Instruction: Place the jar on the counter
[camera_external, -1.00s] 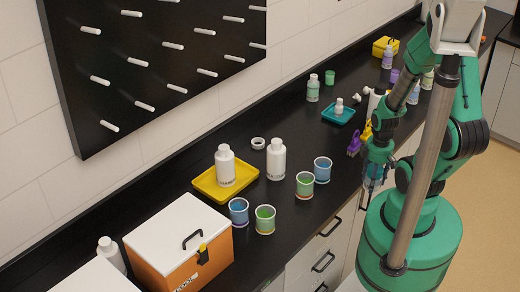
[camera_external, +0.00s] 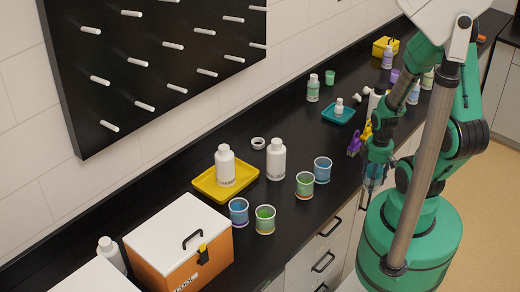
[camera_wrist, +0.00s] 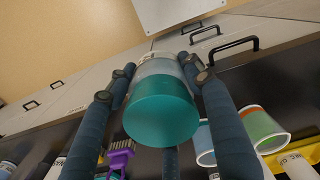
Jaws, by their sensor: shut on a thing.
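The jar (camera_wrist: 161,108), a round container with a teal body and a paler, whitish far end, fills the middle of the wrist view. My gripper (camera_wrist: 160,78) is shut around it, with dark blue fingers on its left and right sides. In the external view my gripper (camera_external: 375,170) hangs at the front edge of the black counter (camera_external: 335,215), in front of the drawers. The jar is small and mostly hidden by the fingers there, and I cannot tell its exact height against the counter top.
Blue and green cups (camera_external: 305,185) stand near the counter's front edge, left of my gripper. A purple brush-like item (camera_external: 354,145) is close behind it. White bottles, a yellow tray (camera_external: 208,190) and an orange box (camera_external: 195,262) are further left. Drawer handles (camera_wrist: 233,47) stick out below.

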